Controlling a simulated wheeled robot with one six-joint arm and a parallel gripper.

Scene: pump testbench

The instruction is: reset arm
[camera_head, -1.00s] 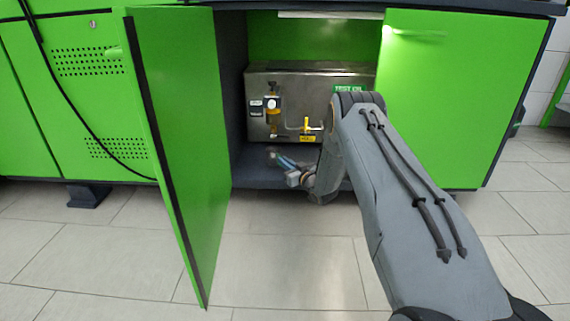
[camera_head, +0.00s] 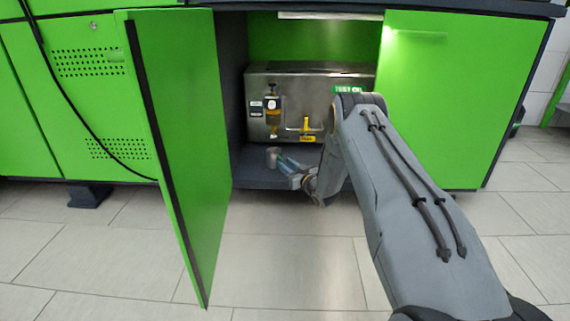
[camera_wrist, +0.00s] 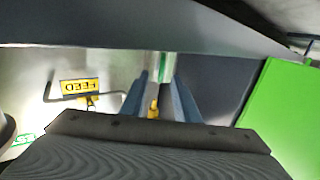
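My gripper (camera_head: 284,163) is low inside the open cabinet, just above its floor, at the front of the steel tank. In the wrist view its two blue-grey fingers (camera_wrist: 155,100) stand apart with a gap between them, and nothing is held. A small grey cup-like cylinder (camera_head: 273,154) stands on the cabinet floor by the fingertips; I cannot tell whether they touch. The steel tank (camera_head: 350,83) carries a yellow-handled tap (camera_head: 306,124) and a sight glass with a yellow lower part (camera_head: 273,125). A yellow FEED label (camera_wrist: 80,86) shows in the wrist view.
The left green door (camera_head: 180,130) is swung open towards me, left of my arm. The right green panel (camera_head: 460,95) closes the cabinet's other side. A dark worktop edge (camera_head: 470,7) runs above. The tiled floor (camera_head: 290,265) in front is clear.

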